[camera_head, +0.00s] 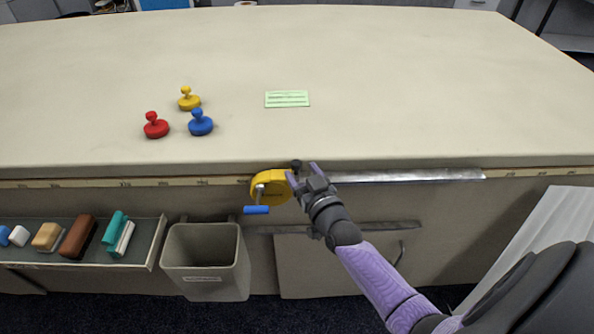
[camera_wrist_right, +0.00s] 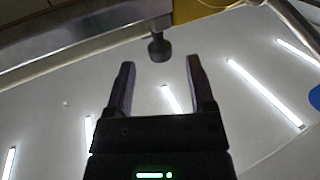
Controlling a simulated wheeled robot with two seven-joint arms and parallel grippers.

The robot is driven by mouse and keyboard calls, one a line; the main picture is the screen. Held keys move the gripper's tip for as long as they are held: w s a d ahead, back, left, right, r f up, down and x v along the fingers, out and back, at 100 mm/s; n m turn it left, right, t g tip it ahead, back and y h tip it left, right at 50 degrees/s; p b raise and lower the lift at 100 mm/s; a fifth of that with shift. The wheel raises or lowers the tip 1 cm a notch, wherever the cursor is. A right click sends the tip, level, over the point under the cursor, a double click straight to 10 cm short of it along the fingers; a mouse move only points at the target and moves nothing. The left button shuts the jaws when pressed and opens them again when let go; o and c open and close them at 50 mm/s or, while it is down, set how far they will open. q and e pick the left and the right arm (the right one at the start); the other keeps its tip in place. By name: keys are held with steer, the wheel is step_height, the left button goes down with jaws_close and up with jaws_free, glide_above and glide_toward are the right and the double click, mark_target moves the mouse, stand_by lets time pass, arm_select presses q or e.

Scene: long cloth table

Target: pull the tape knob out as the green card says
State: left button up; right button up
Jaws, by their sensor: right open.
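The green card (camera_head: 287,98) lies flat on the table, its print too small to read. A yellow tape case (camera_head: 270,187) with a blue-handled crank (camera_head: 256,210) is at the table's front edge. The dark tape knob (camera_head: 296,164) is at the case's upper right. My right gripper (camera_head: 304,170) is close beside the knob. In the right wrist view, the knob (camera_wrist_right: 159,48) shows in line with the gap between the open fingers (camera_wrist_right: 160,63), just beyond their tips, and no contact shows. Part of the yellow case (camera_wrist_right: 193,9) is at the top. My left gripper is out of view.
Red (camera_head: 155,127), yellow (camera_head: 188,100) and blue (camera_head: 200,124) knobbed pieces stand on the table's left. A metal strip (camera_head: 410,175) runs along the front edge to the right. Below are a grey bin (camera_head: 205,270) and a tray (camera_head: 155,243) with several blocks. The tabletop's right side is clear.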

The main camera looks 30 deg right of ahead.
steer(key=shift+w+d, duration=0.1)
steer(key=shift+w, duration=0.85)
steer(key=c, duration=0.9)
jaws_close()
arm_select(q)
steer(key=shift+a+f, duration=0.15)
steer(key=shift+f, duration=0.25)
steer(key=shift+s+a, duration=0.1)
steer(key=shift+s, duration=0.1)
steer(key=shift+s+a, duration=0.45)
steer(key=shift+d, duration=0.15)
